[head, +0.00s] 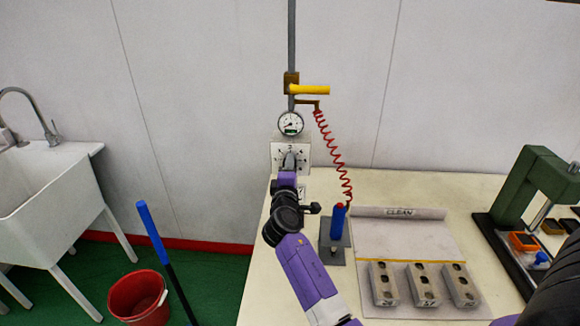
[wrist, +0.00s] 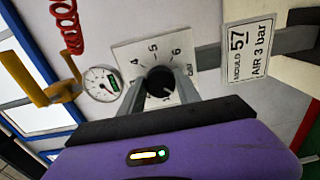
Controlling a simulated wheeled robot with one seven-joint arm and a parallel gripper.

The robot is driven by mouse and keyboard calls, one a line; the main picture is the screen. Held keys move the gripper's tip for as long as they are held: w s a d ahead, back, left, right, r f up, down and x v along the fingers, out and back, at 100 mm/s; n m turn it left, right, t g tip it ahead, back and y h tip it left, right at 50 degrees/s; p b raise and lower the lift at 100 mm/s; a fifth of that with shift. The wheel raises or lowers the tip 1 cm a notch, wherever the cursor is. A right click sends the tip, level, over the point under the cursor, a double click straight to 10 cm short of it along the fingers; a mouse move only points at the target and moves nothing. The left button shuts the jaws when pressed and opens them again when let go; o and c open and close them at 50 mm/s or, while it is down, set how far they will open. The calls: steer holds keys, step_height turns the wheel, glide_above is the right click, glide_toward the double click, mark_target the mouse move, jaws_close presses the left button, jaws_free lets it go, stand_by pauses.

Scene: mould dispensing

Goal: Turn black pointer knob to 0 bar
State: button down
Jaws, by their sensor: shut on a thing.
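The black pointer knob (wrist: 159,80) sits in the middle of a white dial plate (wrist: 122,52) marked with numbers and "bar". The plate also shows in the head view (head: 304,146), where my gripper largely hides the knob. My gripper (wrist: 160,88) is shut on the knob, with one grey finger on each side of it. A small light mark shows on the knob's lower right in the wrist view. The number it points at is hidden or too small to read. In the head view my gripper (head: 289,162) reaches the plate from the front.
A round gauge (head: 291,123) with a green display is just above the plate. A yellow lever (head: 309,90) and red coiled hose (head: 331,150) are close by. A blue-handled tool (head: 338,221) stands at the right. A sign (wrist: 250,48) reads "MOULD 57 AIR 3 bar".

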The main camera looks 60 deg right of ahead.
steer(key=shift+f, duration=0.1)
stand_by(0.3)
steer(key=c, duration=0.9)
jaws_free()
steer(key=shift+o, duration=0.2)
steer(key=b+v, duration=0.1)
steer(key=v, duration=0.7)
steer(key=shift+b, duration=0.3)
